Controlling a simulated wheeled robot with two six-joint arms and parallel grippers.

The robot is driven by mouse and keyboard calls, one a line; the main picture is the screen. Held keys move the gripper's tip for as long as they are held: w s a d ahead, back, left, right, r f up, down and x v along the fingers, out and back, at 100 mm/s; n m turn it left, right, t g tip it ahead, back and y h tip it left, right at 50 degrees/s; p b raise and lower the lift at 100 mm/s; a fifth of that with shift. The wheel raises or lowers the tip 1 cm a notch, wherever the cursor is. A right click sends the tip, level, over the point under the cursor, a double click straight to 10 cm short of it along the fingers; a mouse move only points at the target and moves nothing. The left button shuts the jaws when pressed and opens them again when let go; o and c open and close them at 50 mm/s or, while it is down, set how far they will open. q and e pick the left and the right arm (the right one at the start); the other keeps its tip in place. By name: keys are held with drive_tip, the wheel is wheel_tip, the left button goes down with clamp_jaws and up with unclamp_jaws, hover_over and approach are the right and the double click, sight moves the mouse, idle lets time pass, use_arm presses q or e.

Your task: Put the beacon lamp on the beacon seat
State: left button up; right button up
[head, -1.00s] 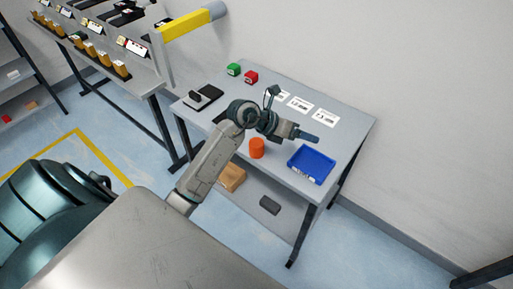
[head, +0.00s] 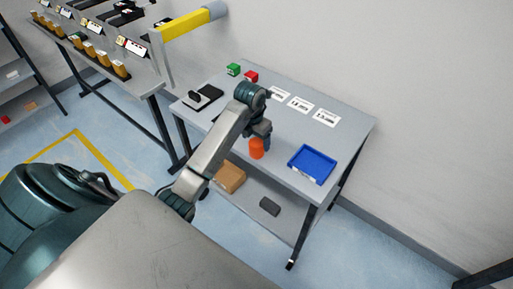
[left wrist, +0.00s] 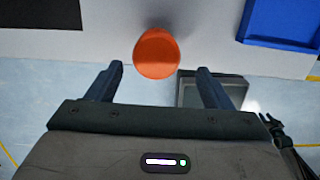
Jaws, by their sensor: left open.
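The orange beacon lamp (head: 257,149) stands near the front edge of the grey table. My left gripper (head: 264,138) points down close beside it, and the arm partly hides the gripper in the head view. In the left wrist view the lamp (left wrist: 156,54) lies ahead of and between the two open fingertips (left wrist: 160,70). No grip on it shows. I cannot identify the beacon seat for sure in these frames. My right gripper is not in view.
A blue tray (head: 312,163) lies right of the lamp. Green (head: 233,69) and red (head: 251,76) blocks and white label cards (head: 300,104) are at the back. A cardboard box (head: 230,177) and a dark block (head: 270,206) sit on the lower shelf. A yellow beam (head: 188,25) juts above the left bench.

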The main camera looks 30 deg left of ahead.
sight(256, 142)
use_arm(q)
drive_tip(key=shift+w+f+p, duration=0.1)
drive_tip(key=shift+f+p, duration=0.2)
drive_tip(key=f+p, duration=0.1)
drive_tip(key=w+f, duration=0.1)
drive_tip(key=f, duration=0.1)
drive_tip(key=shift+a+f+p, duration=0.2)
drive_tip(key=shift+p, duration=0.15)
drive_tip(key=shift+w+f, duration=0.1)
drive_tip(key=shift+f, duration=0.45)
drive_tip(key=c, duration=1.2)
drive_tip(key=shift+r, duration=0.1)
